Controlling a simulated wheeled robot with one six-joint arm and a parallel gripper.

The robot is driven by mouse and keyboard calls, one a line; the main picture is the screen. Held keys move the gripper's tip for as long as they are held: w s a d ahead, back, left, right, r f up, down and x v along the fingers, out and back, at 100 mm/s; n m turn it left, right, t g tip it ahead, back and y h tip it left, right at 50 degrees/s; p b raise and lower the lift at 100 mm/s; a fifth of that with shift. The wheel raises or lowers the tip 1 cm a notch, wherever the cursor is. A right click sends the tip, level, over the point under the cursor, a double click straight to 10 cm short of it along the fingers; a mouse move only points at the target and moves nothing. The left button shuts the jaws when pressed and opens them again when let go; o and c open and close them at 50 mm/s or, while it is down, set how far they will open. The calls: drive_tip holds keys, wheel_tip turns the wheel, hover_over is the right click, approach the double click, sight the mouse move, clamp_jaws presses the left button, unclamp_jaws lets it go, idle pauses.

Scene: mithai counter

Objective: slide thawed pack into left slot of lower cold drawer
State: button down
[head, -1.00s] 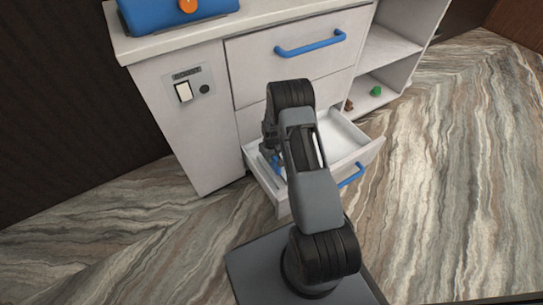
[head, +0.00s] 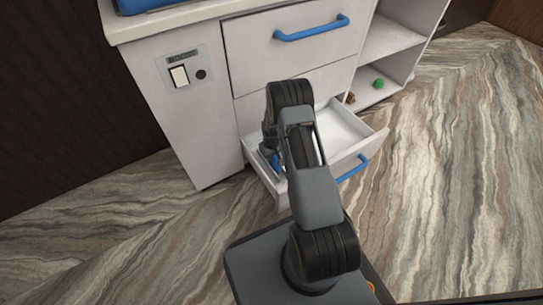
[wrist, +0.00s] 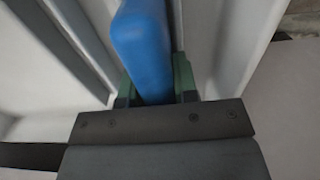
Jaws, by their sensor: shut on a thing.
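The lower drawer (head: 358,146) is pulled open, with white walls and a blue handle. My gripper (wrist: 155,88) is shut on a blue pack (wrist: 143,42), its green-tipped fingers on either side. In the head view the pack (head: 276,161) shows as a small blue patch at the left part of the drawer, mostly hidden by my arm. In the wrist view pale divider walls run along both sides of the pack. I cannot tell how deep it sits or whether it touches the drawer floor.
The upper drawer (head: 294,42) is closed above. A side panel with a switch (head: 179,76) is at the left. Open shelves at the right hold a small green item (head: 378,83) and a brown one (head: 351,97). The marbled floor at the right is clear.

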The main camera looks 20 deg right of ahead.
drive_tip(key=c, duration=0.8)
unclamp_jaws()
wheel_tip(320, 180, up, 14)
drive_tip(key=p, duration=0.5)
drive_tip(key=shift+p, duration=0.3)
